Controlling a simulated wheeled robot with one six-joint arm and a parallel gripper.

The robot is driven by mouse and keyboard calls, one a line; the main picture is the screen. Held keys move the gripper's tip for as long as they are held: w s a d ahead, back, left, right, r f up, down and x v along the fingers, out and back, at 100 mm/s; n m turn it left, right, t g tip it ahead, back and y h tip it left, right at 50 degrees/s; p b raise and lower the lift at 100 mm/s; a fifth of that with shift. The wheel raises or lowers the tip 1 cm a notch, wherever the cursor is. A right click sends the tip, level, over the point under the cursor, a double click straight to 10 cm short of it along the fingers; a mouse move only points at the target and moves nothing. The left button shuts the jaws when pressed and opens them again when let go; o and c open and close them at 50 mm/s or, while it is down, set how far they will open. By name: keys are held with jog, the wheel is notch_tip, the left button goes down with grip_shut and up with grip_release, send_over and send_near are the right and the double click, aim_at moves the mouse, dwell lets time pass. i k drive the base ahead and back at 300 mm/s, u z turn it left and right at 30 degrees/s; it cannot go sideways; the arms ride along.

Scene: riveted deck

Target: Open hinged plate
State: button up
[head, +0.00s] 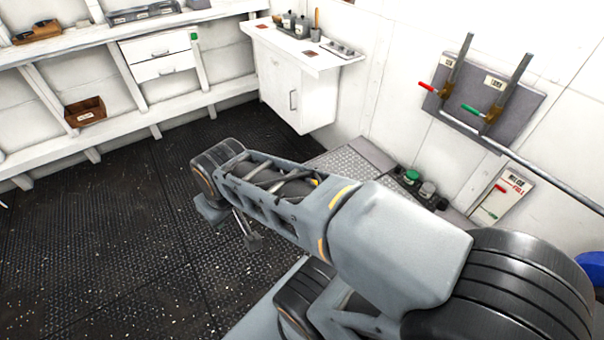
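A grey tread-patterned metal plate (345,160) lies low beside the right wall, behind my arm. It looks flat and closed, and my arm hides its near part. I cannot make out its hinge or a handle, so I cannot be sure that it is the hinged plate. My arm reaches from the lower right towards the picture's middle. My gripper (232,226) hangs at its far end above the dark floor, to the left of the plate and apart from it. The arm partly hides the gripper, and its opening is unclear. I see nothing held in it.
A lever panel (490,98) and a rail (520,160) are on the right wall. A white cabinet (293,92) stands behind, and white shelving (100,120) runs along the left. The dark floor (95,235) at left is clear.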

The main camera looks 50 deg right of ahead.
aim_at(345, 161)
jog(key=z, duration=0.35)
jog(key=i, duration=0.85)
jog(key=z, duration=1.1)
jog(key=i, duration=0.5)
jog(key=z, duration=0.4)
